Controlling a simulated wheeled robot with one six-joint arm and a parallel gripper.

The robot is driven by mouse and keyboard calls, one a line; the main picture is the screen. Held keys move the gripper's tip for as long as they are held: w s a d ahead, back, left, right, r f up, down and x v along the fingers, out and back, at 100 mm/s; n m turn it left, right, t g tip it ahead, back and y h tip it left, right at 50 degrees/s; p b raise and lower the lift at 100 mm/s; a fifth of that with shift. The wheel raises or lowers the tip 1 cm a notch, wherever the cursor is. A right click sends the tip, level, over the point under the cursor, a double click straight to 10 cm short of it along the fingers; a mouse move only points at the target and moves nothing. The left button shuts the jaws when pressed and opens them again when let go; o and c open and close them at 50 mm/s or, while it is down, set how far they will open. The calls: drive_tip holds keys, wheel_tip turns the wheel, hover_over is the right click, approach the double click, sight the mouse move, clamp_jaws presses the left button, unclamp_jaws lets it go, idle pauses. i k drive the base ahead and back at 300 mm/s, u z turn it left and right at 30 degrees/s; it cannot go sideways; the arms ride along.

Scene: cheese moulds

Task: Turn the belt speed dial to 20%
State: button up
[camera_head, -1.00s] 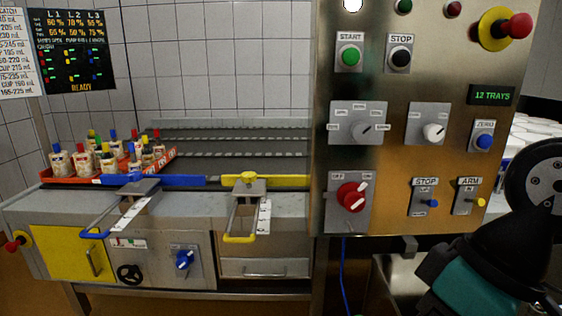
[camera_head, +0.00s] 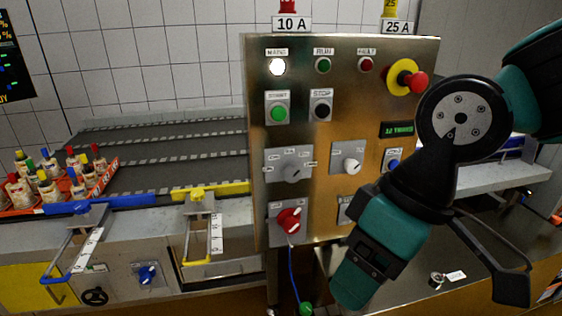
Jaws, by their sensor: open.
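The steel control panel (camera_head: 330,130) stands in the middle of the view, upright. Its left grey dial (camera_head: 292,172) has several small labels around it, too small to read; it may be the belt speed dial. Its pointer slants up to the right. A white knob (camera_head: 351,165) sits to its right, on its own plate. My gripper (camera_head: 503,275) is at the lower right, in front of and right of the panel, apart from the dials. One black finger shows clearly, spread outward; the other is hidden by my wrist. It looks empty.
A red rotary switch (camera_head: 289,220) sits just below the dial. Green start (camera_head: 278,112) and black stop (camera_head: 320,110) buttons are above. A red emergency button (camera_head: 416,82) is at upper right. My arm covers the panel's lower right. A conveyor (camera_head: 165,150) lies left.

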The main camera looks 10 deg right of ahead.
sight(292, 173)
drive_tip(key=k, duration=1.25)
drive_tip(key=u, duration=0.25)
drive_tip(key=i, duration=0.6)
drive_tip(key=u, duration=0.35)
